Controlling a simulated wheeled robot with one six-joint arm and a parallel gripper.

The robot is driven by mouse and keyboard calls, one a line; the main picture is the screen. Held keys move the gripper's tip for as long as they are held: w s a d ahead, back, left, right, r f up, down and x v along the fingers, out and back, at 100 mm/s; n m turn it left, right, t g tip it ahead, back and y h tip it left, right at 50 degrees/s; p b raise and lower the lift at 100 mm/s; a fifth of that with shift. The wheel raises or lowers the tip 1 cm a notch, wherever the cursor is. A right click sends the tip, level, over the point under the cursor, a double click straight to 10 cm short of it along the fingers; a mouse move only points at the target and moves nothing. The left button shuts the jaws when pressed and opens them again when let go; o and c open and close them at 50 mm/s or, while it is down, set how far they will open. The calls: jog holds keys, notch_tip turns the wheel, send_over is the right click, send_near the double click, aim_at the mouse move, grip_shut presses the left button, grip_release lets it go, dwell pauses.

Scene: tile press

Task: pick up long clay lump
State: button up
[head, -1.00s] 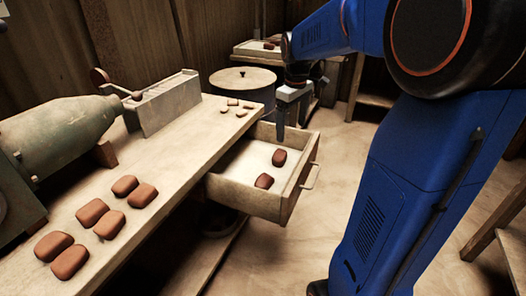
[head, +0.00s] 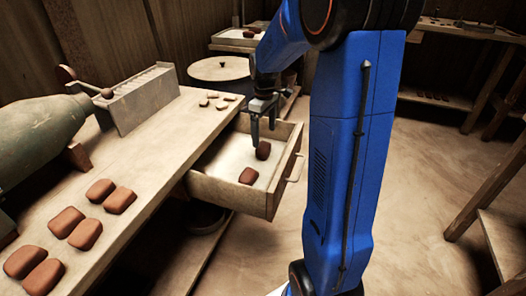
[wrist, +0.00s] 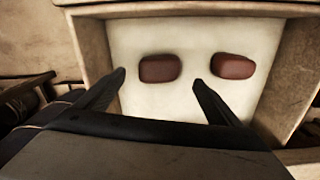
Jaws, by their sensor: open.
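Two reddish-brown clay lumps lie in the open drawer, one farther back (head: 263,150) and one nearer (head: 248,176). In the wrist view they lie side by side, a left lump (wrist: 160,68) and a right lump (wrist: 232,66). They look alike in length, so I cannot tell which is the long one. My gripper (head: 263,132) is open and points down over the drawer, close to the farther lump. In the wrist view my gripper (wrist: 159,80) has its fingertips on either side of the left lump, with nothing held.
The pale-floored drawer (head: 226,195) juts from the workbench (head: 150,170). Several larger clay lumps (head: 66,222) lie at the near end of the bench. Small pieces (head: 222,105) lie at its far end. A green machine (head: 40,135) and a round lidded drum (head: 217,68) stand nearby. Floor at right is open.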

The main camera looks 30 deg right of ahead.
aim_at(264, 147)
jog(key=shift+w+f, duration=0.1)
jog(key=shift+f, duration=3.7)
jog(key=c, duration=1.4)
